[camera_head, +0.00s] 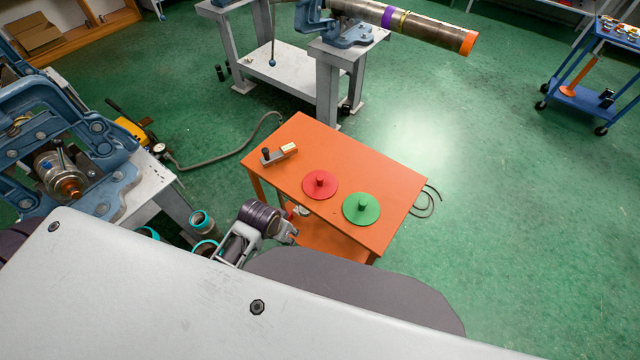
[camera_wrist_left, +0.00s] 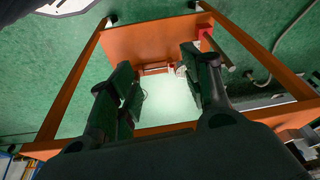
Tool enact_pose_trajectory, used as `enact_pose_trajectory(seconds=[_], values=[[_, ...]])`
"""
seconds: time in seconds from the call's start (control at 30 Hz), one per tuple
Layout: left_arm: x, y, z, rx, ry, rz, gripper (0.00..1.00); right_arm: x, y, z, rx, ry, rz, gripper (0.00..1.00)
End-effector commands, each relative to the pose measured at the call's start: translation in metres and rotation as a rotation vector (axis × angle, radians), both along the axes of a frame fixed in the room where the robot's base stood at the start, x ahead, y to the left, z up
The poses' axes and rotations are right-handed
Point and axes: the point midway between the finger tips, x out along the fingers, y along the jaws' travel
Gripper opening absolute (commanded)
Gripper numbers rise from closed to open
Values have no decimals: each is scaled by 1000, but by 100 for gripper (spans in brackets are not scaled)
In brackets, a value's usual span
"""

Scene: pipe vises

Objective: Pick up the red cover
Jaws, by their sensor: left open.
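The red cover (camera_head: 320,184) is a flat round disc with a short knob in its middle. It lies on the orange table (camera_head: 345,150), knob up, beside a similar green cover (camera_head: 361,208). My left gripper (camera_head: 291,233) is by the table's near left edge, to the lower left of the red cover and apart from it; the tabletop edge is close to its tips. In the left wrist view my left gripper (camera_wrist_left: 158,62) is open with nothing between its fingers. I cannot make out the red cover in that view. My right gripper is not in view.
A small block-like tool (camera_head: 278,154) lies on the tabletop's left part. A blue vise (camera_head: 70,150) stands at left, with teal-rimmed pipes (camera_head: 203,220) below it. A pipe (camera_head: 405,22) sits on a bench at the back. The floor at right is clear; a blue cart (camera_head: 590,100) stands beyond.

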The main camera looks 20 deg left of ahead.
Motion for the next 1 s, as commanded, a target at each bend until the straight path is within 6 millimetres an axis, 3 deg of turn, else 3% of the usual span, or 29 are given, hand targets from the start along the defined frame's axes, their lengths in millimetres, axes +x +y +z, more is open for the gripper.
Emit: enact_pose_trajectory(seconds=[0.4, 1.0], values=[[16, -30, 76, -36, -45, -139, 49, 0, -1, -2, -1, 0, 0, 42], [55, -97, 118, -62, -82, -519, 49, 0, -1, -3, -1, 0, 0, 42]])
